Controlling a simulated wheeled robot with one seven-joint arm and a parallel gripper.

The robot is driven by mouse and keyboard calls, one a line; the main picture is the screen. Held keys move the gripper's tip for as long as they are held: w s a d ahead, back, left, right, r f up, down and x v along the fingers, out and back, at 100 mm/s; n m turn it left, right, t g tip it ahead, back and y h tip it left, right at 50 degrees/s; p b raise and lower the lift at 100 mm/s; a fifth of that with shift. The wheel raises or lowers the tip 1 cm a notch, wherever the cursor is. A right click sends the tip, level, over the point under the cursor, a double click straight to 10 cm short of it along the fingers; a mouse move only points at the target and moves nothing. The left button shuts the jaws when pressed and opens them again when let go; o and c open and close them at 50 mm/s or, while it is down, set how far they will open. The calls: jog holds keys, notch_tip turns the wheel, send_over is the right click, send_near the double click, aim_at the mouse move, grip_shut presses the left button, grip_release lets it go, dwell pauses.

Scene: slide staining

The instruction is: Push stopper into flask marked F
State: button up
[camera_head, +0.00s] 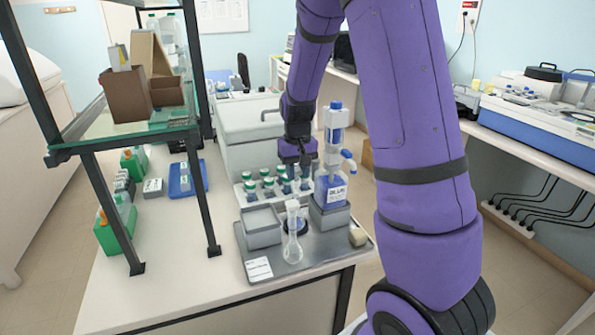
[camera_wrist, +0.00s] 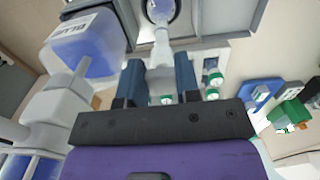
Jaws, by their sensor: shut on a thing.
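A clear round flask (camera_head: 292,250) stands upright in a dark ring on the grey tray, and no letter F is legible on it. Its pale neck and mouth point up, and the flask also shows at the top of the wrist view (camera_wrist: 160,12). My gripper (camera_head: 296,187) points down just above and behind the flask's mouth, by the bottle row. In the wrist view its two blue fingers (camera_wrist: 158,68) are shut on a pale piece, seemingly the stopper (camera_wrist: 161,82), in line with the flask neck. I cannot tell whether the stopper touches the mouth.
A wash bottle marked BLUE (camera_head: 332,188) stands close right of the flask in a grey holder. Several green-capped bottles (camera_head: 268,184) stand behind it. A glass shelf (camera_head: 125,128) rises at left.

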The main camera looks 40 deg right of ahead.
jog(key=shift+f, duration=0.65)
dwell(1.4)
jog(key=o, duration=1.4)
jog(key=shift+o, duration=0.2)
jog(key=shift+r, duration=0.1)
jog(key=shift+r, duration=2.9)
grip_shut()
